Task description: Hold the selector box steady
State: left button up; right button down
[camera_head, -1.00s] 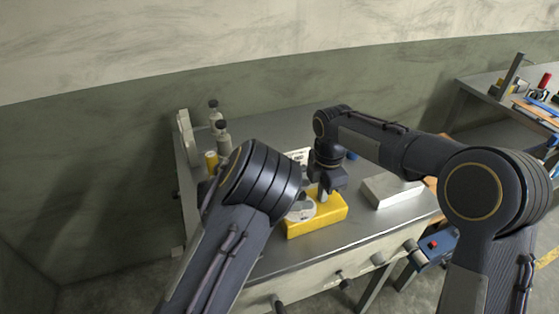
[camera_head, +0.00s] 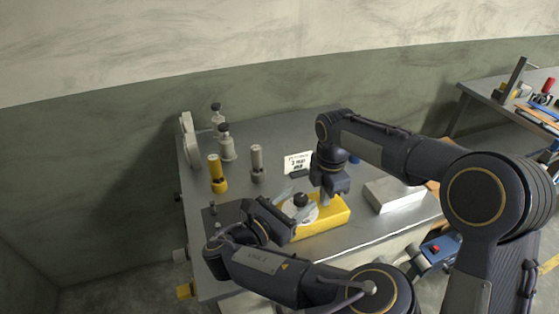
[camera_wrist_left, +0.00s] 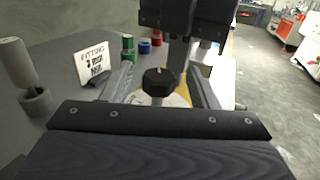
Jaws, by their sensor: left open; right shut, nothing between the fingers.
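The selector box (camera_head: 325,215) is a yellow block on the metal table, with a pale round dial and a black knob (camera_head: 300,199) on top. My left gripper (camera_head: 288,205) is at the box's left side, its open fingers pointing toward the knob. In the left wrist view the knob (camera_wrist_left: 158,82) shows between the two spread fingers, with a gap on each side. My right gripper (camera_head: 325,201) points down at the back right part of the box and is shut with nothing in it. Whether its tips touch the box I cannot tell.
A white sign card (camera_head: 298,163) stands behind the box. A pale grey block (camera_head: 394,194) lies to the right.

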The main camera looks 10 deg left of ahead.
pick_arm(q)
jog(key=v, duration=1)
jog(key=w+n+y, duration=0.1)
jog(key=w+n, duration=0.1)
jog(key=w, duration=0.2)
jog(key=w+a+f+n+y, duration=0.1)
jog(key=w+n, duration=0.2)
jog(key=w, duration=0.2)
jog(key=w+f+n+y, duration=0.1)
jog(key=w+n, duration=0.2)
jog(key=w, duration=0.2)
jog(key=shift+a, duration=0.3)
jog(key=w+n+y, duration=0.1)
jog(key=w+n, duration=0.1)
jog(key=w+n+g+y, duration=0.1)
jog(key=w+n, duration=0.1)
jog(key=w, duration=0.1)
jog(key=w+d+n+y, duration=0.1)
jog(key=w+n, duration=0.1)
jog(key=shift+w+r+n, duration=0.25)
jog(key=shift+w+n, duration=0.15)
jog(key=shift+w+r+n+g, duration=0.25)
jog(key=shift+w+n+g, duration=0.25)
jog(key=shift+n, duration=0.2)
jog(key=shift+d, duration=0.1)
